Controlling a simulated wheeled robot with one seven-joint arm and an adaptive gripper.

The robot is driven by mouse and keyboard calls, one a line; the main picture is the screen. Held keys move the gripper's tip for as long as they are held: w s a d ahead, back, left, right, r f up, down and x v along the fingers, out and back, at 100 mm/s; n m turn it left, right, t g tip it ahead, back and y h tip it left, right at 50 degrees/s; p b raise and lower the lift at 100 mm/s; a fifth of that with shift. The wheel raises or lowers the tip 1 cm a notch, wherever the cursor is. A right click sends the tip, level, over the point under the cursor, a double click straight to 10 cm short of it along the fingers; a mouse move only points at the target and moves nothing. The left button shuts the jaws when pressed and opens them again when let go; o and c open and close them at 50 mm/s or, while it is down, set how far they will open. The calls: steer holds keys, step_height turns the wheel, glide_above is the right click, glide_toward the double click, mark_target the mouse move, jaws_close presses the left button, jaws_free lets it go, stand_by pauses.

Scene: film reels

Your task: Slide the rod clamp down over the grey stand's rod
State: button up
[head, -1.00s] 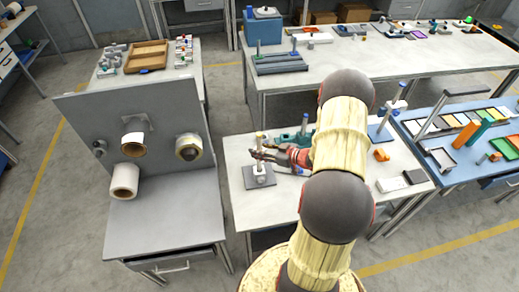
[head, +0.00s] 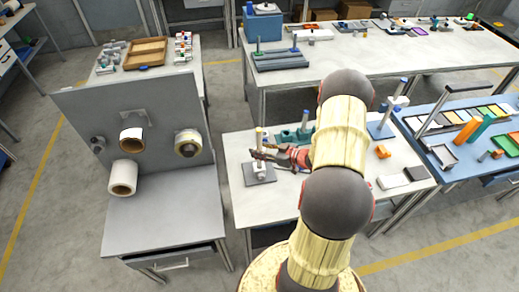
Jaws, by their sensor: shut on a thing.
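The grey stand (head: 250,179) is on the white table in the head view, a flat grey base with an upright rod (head: 259,134) whose pale top shows above my gripper. My gripper (head: 257,154) reaches in from the right at the rod and is shut on the rod clamp. The clamp is mostly hidden by the fingers, and a small whitish part (head: 261,171) shows just below them, over the base. I cannot tell whether that part is the clamp or the stand, nor how far the clamp is around the rod.
Green-teal items (head: 290,136) stand just behind my gripper. A blue stand (head: 383,130) with a post and an orange piece (head: 383,151) are at the right of the white table. A grey panel with rolls (head: 124,177) is at left. The table's front left is clear.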

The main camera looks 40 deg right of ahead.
mark_target(260, 162)
steer(key=shift+f+b, duration=1.1)
steer(key=shift+f, duration=0.75)
steer(key=shift+f, duration=0.1)
steer(key=shift+f+b, duration=1.65)
steer(key=shift+f, duration=0.75)
steer(key=o, duration=1.2)
steer(key=shift+o, duration=0.8)
steer(key=v, duration=1.2)
